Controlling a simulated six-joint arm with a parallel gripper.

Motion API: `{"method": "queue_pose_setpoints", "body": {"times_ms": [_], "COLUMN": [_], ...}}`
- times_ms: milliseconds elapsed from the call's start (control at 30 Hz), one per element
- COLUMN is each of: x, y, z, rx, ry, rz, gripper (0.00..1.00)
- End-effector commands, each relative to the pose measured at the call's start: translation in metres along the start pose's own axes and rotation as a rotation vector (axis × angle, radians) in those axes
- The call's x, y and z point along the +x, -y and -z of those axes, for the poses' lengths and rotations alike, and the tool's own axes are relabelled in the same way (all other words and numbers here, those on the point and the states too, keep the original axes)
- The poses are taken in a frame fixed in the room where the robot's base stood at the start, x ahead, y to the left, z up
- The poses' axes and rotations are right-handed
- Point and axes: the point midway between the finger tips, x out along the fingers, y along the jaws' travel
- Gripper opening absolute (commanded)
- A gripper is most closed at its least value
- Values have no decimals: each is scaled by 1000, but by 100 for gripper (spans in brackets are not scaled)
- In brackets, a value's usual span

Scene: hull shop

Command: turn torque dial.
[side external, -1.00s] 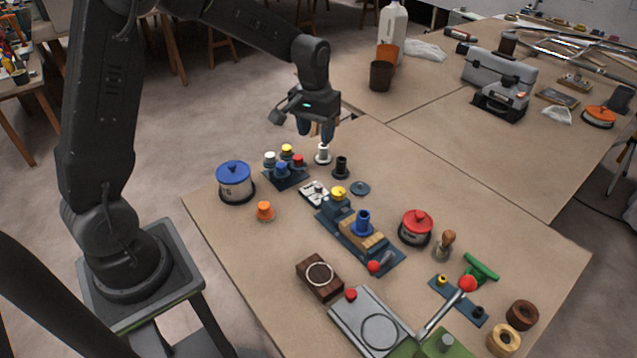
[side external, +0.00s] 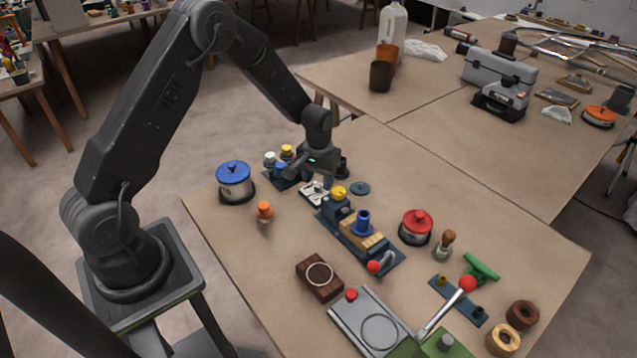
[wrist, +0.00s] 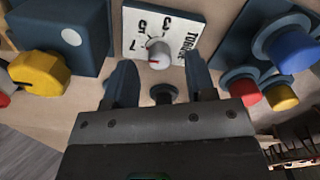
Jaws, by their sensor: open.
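The torque dial is a pale grey knob (wrist: 159,52) with a small red mark on a white plate (wrist: 141,22) printed with numbers and "Torque". In the side view the plate (side external: 308,195) lies flat on the table, partly covered by my gripper (side external: 318,182). In the wrist view my gripper (wrist: 160,68) is open, with one dark blue finger on each side of the knob and gaps visible between them. I cannot tell whether the fingertips are level with the knob. The red mark's exact reading is unclear.
A dark blue block with a yellow knob (side external: 338,193) stands close on one side of the dial. A board of coloured pegs (side external: 287,150) stands close on the other. An orange knob (side external: 265,210) stands nearer the table edge.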

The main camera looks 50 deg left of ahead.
Motion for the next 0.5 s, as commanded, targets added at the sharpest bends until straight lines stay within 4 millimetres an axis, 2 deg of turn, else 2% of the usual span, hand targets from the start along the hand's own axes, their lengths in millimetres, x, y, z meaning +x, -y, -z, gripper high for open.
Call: {"method": "queue_pose_setpoints", "body": {"times_ms": [200, 500], "x": [17, 18], "y": [0, 0], "z": [0, 0], "rx": [0, 0], "ry": [0, -1], "rz": [0, 0], "gripper": [51, 50]}}
